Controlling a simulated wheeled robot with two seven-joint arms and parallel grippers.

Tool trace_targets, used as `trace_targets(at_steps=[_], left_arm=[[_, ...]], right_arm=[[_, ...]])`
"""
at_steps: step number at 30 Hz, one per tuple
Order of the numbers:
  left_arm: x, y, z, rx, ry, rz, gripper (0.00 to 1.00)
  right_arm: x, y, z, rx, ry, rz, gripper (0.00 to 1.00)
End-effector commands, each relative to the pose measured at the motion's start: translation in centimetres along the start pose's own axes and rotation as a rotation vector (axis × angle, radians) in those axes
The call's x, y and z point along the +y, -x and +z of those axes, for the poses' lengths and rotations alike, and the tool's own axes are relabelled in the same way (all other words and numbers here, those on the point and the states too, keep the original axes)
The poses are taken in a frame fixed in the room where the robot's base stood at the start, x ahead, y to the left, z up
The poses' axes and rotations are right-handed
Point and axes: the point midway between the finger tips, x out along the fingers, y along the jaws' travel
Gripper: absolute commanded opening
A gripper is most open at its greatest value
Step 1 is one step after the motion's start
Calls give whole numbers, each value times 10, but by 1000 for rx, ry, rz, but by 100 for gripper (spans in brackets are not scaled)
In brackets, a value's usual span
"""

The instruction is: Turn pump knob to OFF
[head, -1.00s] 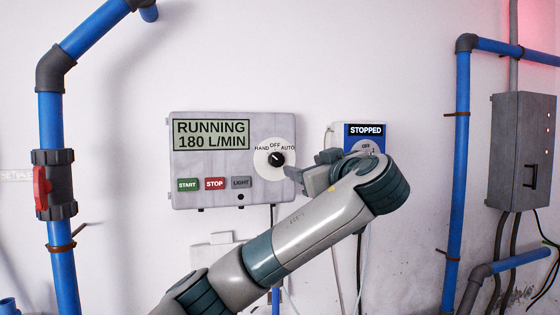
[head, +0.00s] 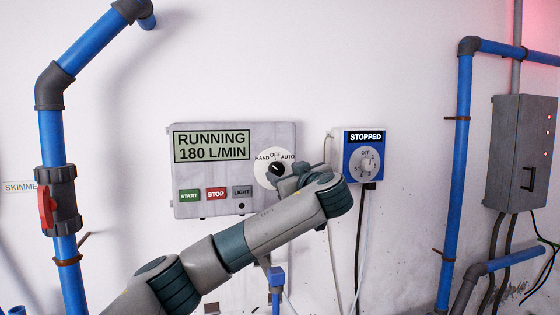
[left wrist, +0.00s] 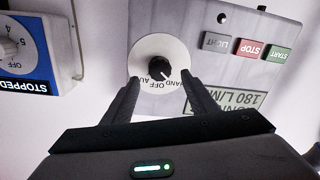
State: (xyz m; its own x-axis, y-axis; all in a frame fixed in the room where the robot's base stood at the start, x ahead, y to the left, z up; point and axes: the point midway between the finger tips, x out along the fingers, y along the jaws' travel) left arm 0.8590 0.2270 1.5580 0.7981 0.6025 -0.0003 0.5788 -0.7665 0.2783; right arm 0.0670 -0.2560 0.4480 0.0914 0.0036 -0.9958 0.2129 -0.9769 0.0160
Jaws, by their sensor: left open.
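The pump panel (head: 233,205) is a grey box on the wall. Its display (head: 211,146) reads RUNNING 180 L/MIN. The black knob (head: 275,168) sits on a white disc marked HAND, OFF, AUTO, and its white mark appears to point toward HAND. In the left wrist view, upside down, the knob (left wrist: 162,68) lies just beyond and between the fingertips. My left gripper (left wrist: 160,84) is open, with a finger on each side and no clear contact. In the head view my left gripper (head: 288,179) partly covers the disc's lower right. My right gripper is not in view.
START (head: 189,196), STOP (head: 216,194) and LIGHT (head: 242,192) buttons sit left of the knob. A blue-faced timer box (head: 365,137) reading STOPPED, with its own dial, hangs close on the right. Blue pipes (head: 455,170) and a grey cabinet (head: 522,150) stand farther right.

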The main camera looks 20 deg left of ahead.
Motion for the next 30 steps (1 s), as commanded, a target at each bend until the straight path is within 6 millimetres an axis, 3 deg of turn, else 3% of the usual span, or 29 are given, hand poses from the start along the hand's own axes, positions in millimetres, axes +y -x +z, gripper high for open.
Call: trace_targets(at_steps=[1, 9, 22, 23, 28, 30], left_arm=[[0, -8, -5, 0, -3, -3, 53], [0, -37, -2, 1, -1, -1, 53], [0, -43, 0, 0, 1, 0, 53], [0, -43, 0, 0, 1, 0, 51], [0, -43, 0, 0, 1, 0, 12], [0, -43, 0, 0, 0, 0, 12]], right_arm=[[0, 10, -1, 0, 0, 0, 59], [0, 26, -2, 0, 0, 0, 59], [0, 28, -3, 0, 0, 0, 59], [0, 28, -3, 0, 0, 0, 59], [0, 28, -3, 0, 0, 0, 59], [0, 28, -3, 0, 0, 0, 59]])
